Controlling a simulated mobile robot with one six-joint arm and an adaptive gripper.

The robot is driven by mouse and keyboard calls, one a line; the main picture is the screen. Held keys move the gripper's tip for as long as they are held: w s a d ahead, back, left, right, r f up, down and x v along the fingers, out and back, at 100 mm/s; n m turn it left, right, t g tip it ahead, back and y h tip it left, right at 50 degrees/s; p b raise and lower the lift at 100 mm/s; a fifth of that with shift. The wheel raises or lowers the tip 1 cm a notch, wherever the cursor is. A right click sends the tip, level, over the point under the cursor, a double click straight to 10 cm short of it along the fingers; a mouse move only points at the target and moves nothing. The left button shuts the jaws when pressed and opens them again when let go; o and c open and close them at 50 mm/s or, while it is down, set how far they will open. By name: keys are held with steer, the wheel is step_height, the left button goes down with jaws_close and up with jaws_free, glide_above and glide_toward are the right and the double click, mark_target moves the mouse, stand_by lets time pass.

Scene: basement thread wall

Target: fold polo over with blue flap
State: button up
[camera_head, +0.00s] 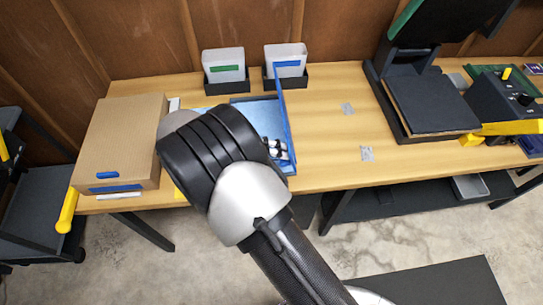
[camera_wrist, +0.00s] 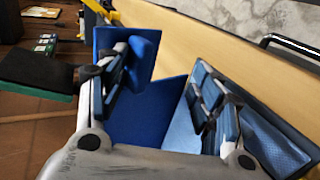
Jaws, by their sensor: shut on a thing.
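The blue flap (camera_head: 285,115) stands raised on edge above the table, at the right side of the blue folding board (camera_head: 255,101). In the wrist view, blue panel surface (camera_wrist: 150,112) shows between and behind my fingers. My gripper (camera_head: 276,149) is at the flap's near part and is shut on it; it also shows in the wrist view (camera_wrist: 165,88), where the exact contact is hard to see. Light blue textured cloth, which looks like the polo (camera_wrist: 270,138), lies by the right finger. My arm hides most of the board and polo in the head view.
A cardboard box (camera_head: 120,135) sits on the table's left. Two white bins with a green label (camera_head: 223,66) and a blue label (camera_head: 286,62) stand at the back. A black press (camera_head: 430,98) stands at the right. The table middle (camera_head: 335,135) is mostly clear.

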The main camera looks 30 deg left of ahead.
steer(key=shift+s+d+f, duration=0.1)
steer(key=shift+s+f, duration=0.05)
steer(key=shift+f, duration=0.25)
steer(key=shift+c, duration=0.2)
steer(key=v, duration=1.2)
steer(key=shift+r, duration=0.4)
steer(key=shift+c, duration=0.7)
steer(key=w+d+r+m+g+y, duration=0.1)
steer(key=w+d+r+g+y, duration=0.15)
steer(key=w+d+r, duration=0.6)
steer(key=w+d+r+m+g+y, duration=0.2)
steer(key=d+r+g, duration=0.3)
steer(key=d, duration=0.9)
steer(key=s+d+r+m+t+y, duration=0.1)
steer(key=s+d+m+t+y, duration=0.1)
steer(key=s+d, duration=0.5)
steer(key=s+d+r+m+t+y, duration=0.1)
steer(key=s+d+y, duration=0.3)
steer(key=s+d, duration=0.4)
steer(key=d+m+t, duration=0.1)
steer(key=d, duration=0.5)
steer(key=shift+r+t, duration=0.3)
steer(key=shift+t, duration=0.05)
